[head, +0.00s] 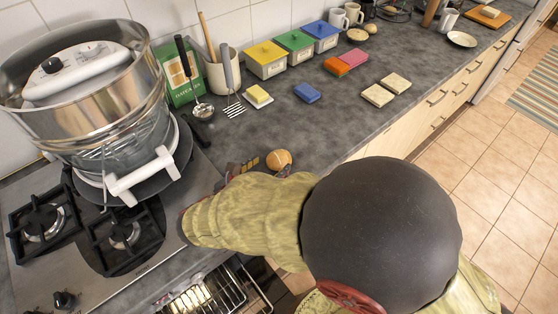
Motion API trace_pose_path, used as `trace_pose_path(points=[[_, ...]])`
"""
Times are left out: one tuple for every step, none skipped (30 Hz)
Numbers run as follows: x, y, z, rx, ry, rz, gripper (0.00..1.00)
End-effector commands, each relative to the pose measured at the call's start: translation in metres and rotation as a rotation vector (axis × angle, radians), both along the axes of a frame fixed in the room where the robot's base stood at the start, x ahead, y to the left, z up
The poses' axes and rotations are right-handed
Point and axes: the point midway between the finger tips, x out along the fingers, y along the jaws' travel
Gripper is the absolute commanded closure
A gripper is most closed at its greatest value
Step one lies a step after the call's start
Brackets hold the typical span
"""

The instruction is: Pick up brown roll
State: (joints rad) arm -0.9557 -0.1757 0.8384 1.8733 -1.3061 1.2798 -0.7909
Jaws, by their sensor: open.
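The brown roll (279,159), a small rounded golden-brown bun, lies on the grey countertop (330,118) near its front edge, just right of the stove. My gripper (262,168) is at the roll, mostly hidden behind my own arm. One dark finger with reddish parts shows left of the roll, and a small dark part shows at the roll's lower right. The fingers are open. The lower side of the roll is partly covered, and I cannot tell whether a finger touches it.
A large steamer pot (98,150) stands on the gas stove at left. Behind the roll are a slotted spatula (234,106), a ladle (203,112), a butter dish (257,97) and a blue sponge (307,93). Pale sponges (378,95) lie at right. An oven rack (205,296) shows below the counter.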

Motion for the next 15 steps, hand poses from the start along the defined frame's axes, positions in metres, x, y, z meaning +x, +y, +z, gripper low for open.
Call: trace_pose_path(points=[[0.007, -0.006, -0.005, 0.001, -0.002, -0.005, 0.31], [0.01, -0.009, -0.006, 0.001, -0.002, -0.005, 0.31], [0.014, -0.013, -0.007, 0.001, -0.002, -0.005, 0.31], [0.018, -0.015, -0.009, 0.001, 0.0, -0.006, 0.31], [0.02, -0.017, -0.01, 0.001, 0.0, -0.004, 0.31], [0.024, -0.019, -0.011, 0.0, -0.001, -0.003, 0.31], [0.026, -0.021, -0.011, 0.001, -0.001, -0.004, 0.31], [0.027, -0.022, -0.012, 0.001, -0.001, -0.004, 0.31], [0.029, -0.023, -0.012, 0.001, -0.001, -0.003, 0.31], [0.029, -0.023, -0.012, 0.001, -0.001, -0.003, 0.31], [0.03, -0.024, -0.012, 0.001, -0.001, -0.002, 0.31], [0.03, -0.024, -0.011, 0.001, -0.001, -0.002, 0.31], [0.03, -0.024, -0.011, 0.001, -0.001, -0.002, 0.31], [0.03, -0.023, -0.011, 0.001, -0.001, -0.002, 0.31], [0.03, -0.023, -0.011, 0.001, -0.001, -0.002, 0.31]])
